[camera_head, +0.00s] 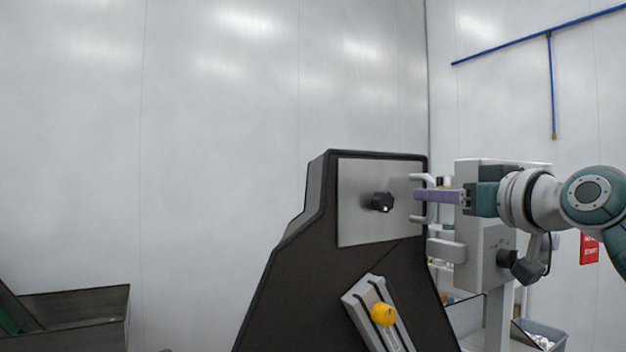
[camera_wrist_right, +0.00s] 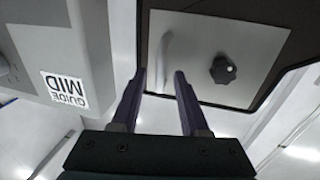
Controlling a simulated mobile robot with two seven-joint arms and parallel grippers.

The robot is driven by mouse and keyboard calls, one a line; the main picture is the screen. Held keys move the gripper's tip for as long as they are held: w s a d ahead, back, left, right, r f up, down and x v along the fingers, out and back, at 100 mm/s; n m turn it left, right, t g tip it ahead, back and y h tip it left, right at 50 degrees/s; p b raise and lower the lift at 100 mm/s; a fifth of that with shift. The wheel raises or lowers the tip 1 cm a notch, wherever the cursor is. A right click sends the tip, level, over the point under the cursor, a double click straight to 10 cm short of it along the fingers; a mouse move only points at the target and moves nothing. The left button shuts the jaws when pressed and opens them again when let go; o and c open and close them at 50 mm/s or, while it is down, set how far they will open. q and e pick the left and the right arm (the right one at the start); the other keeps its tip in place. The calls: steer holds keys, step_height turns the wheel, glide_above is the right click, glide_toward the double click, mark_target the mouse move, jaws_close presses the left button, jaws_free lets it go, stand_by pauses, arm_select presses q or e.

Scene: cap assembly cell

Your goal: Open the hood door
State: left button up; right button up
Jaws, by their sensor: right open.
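The hood door (camera_head: 362,222) is a flat grey metal panel on the sloped black hood (camera_head: 290,275), and it looks shut. It carries a black knob (camera_head: 382,202) and a pale bar handle (camera_head: 419,177) near its right edge. My right gripper (camera_head: 418,195) reaches in from the right at the handle, with purple fingers. In the right wrist view the gripper (camera_wrist_right: 161,72) is open, and the handle (camera_wrist_right: 166,55) lies just ahead of the gap between its fingertips. The door (camera_wrist_right: 205,40) and knob (camera_wrist_right: 222,71) show there too. I cannot tell whether a finger touches the handle. My left gripper is out of view.
A grey machine with a lower block (camera_head: 447,250) stands close behind and below my right gripper. In the right wrist view its label "GUIDE MID" (camera_wrist_right: 64,90) shows beside the fingers. A yellow knob (camera_head: 383,314) sits lower on the hood. A dark bin (camera_head: 95,305) is at far left.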

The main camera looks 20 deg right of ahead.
steer(key=shift+w+d+p, duration=0.1)
steer(key=shift+w+p, duration=0.25)
steer(key=shift+w, duration=0.8)
steer(key=shift+c, duration=0.2)
jaws_close()
stand_by(0.5)
